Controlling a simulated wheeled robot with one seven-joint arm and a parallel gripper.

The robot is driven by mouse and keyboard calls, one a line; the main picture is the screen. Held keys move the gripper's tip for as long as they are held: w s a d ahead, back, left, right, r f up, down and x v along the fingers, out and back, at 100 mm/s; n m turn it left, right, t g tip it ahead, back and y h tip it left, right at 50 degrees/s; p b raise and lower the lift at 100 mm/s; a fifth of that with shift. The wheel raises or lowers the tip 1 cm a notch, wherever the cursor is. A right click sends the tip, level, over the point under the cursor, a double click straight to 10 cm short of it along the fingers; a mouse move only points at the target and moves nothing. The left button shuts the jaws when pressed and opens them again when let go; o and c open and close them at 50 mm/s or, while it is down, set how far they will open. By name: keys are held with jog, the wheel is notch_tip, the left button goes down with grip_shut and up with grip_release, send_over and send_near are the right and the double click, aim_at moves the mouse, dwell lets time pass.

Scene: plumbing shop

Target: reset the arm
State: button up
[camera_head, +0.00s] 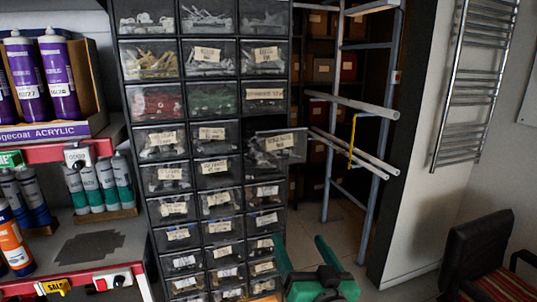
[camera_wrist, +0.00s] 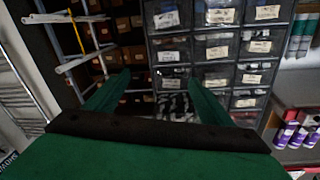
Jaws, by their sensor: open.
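My gripper (camera_head: 299,238) shows at the bottom of the head view, with its two green fingers apart and nothing between them. It is in front of the lower right of the drawer cabinet (camera_head: 184,104). In the wrist view my gripper (camera_wrist: 160,76) is open too, with its fingers spread toward the drawers and the space between them empty. One clear drawer (camera_head: 278,148) in the cabinet's right column stands pulled out, with a label and parts in it. The gripper is apart from it.
A metal pipe rack (camera_head: 365,150) stands right of the cabinet, its bars jutting forward. A towel radiator (camera_head: 470,85) hangs on the right wall above a dark chair (camera_head: 477,248). Shelves with purple tubes (camera_head: 59,75) are at left. Floor (camera_head: 335,222) shows beside the rack.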

jog(key=s+a+f+m+h, duration=0.1)
jog(key=s+f, duration=0.3)
jog(key=f, duration=0.5)
jog(key=s+a+f+m+g+h, duration=0.1)
jog(key=s+f+h, duration=0.1)
jog(key=s+f, duration=0.5)
jog(key=s+a+f+m+h, duration=0.1)
jog(key=s+f, duration=0.1)
jog(key=f, duration=1)
jog(key=s+a+f+n, duration=0.1)
jog(key=s+a+f, duration=0.1)
jog(key=s, duration=1.1)
jog(key=s+a+f+n+g, duration=0.1)
jog(key=s+f, duration=0.3)
jog(key=s, duration=1)
jog(key=shift+a+f+n, duration=0.2)
jog(key=shift+a+n, duration=0.5)
jog(key=shift+n, duration=0.1)
